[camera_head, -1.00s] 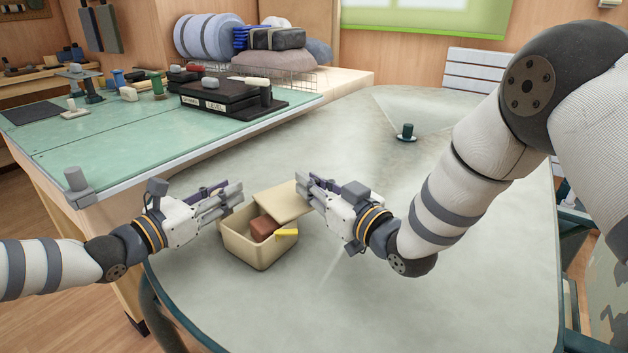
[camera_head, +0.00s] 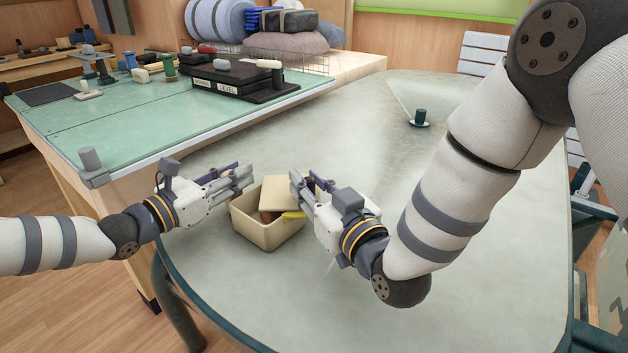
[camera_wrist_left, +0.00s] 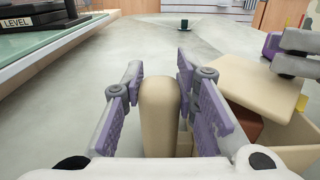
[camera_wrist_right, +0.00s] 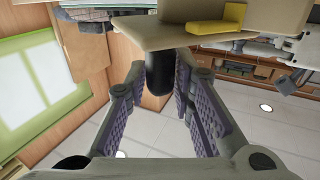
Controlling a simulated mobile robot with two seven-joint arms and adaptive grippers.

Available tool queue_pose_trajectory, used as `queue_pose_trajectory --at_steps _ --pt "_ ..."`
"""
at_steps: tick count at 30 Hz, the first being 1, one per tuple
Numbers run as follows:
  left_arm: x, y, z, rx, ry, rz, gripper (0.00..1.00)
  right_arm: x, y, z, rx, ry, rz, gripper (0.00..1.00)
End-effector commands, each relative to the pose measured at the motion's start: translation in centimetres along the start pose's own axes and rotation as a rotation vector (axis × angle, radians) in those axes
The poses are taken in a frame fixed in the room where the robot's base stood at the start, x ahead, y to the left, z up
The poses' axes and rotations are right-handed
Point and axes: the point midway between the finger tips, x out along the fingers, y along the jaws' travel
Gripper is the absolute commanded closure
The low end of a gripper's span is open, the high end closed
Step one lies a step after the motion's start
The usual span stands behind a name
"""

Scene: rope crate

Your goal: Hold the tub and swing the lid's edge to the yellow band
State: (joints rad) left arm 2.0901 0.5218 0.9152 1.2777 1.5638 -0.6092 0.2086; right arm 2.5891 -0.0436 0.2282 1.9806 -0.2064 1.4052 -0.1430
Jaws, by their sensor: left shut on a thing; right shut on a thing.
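The beige tub (camera_head: 266,236) stands on the grey table, with a reddish-brown block (camera_wrist_left: 246,128) inside. The beige lid (camera_head: 281,190) sits turned over the tub's back part, leaving the front part open. My right gripper (camera_head: 299,184) is shut on a dark rounded piece (camera_wrist_right: 160,72) at the lid, with the yellow band (camera_wrist_right: 218,22) close by.
A green-topped bench (camera_head: 130,125) with a black level box (camera_head: 232,92) and small tools stands behind on the left. A dark green knob-like post (camera_head: 420,117) stands on the table at the back. The table's front and right are clear.

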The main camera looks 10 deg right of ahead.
Motion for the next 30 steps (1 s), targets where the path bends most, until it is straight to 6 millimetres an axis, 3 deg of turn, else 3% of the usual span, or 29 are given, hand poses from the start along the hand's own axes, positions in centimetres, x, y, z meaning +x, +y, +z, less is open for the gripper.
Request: queue_pose_trajectory --at_steps 13,14,15,16,25,30 --pt "0.2 -0.9 -0.4 -0.002 0.005 -0.017 1.00 0.0 -0.6 0.1 0.001 -0.002 -0.013 1.00" --pt "0.2 -0.9 -0.4 -0.003 0.005 -0.018 1.00 0.0 -0.6 0.1 0.001 -0.002 -0.013 0.73" --pt "0.2 -0.9 -0.4 -0.003 0.005 -0.017 1.00 0.0 -0.6 0.1 0.001 -0.002 -0.012 0.64" --pt "0.2 -0.8 -0.4 -0.003 0.005 -0.016 1.00 0.0 -0.5 0.1 0.001 -0.002 -0.011 0.62" --pt "0.1 -0.4 -0.3 -0.002 0.006 -0.008 1.00 -0.3 -0.3 0.1 0.001 -0.002 -0.005 0.62" --pt "0.0 -0.3 -0.3 -0.002 0.006 -0.006 1.00 -3.6 -0.2 0.2 0.002 -0.006 -0.005 0.62"
